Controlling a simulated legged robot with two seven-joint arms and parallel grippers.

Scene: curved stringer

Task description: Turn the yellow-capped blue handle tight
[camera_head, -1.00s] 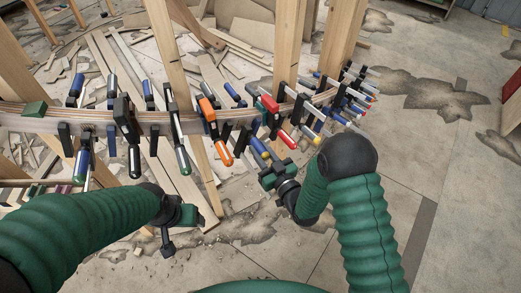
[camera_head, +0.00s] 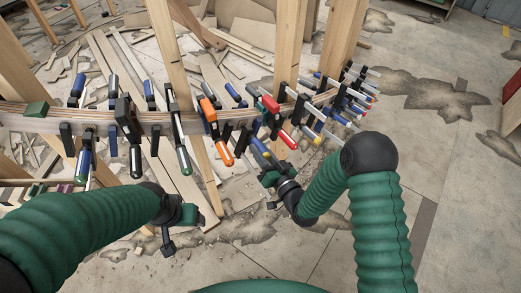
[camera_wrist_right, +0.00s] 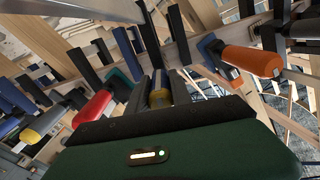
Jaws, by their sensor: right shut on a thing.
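The yellow-capped blue handle (camera_head: 259,146) belongs to a clamp on the curved wooden stringer (camera_head: 75,114), between the orange and red handles. My right gripper (camera_head: 266,166) is shut on its lower end. In the right wrist view, the yellow cap (camera_wrist_right: 159,98) sits between the two dark fingers, which hide part of the handle. My left gripper (camera_head: 172,230) hangs below the stringer at the lower left, apart from the clamps; its jaw opening is unclear.
An orange handle (camera_head: 225,152) and a red handle (camera_head: 287,139) flank the held one closely. Several more clamps line the stringer. Upright wooden posts (camera_head: 170,55) stand behind it. Loose boards and debris lie on the floor. The floor at right is open.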

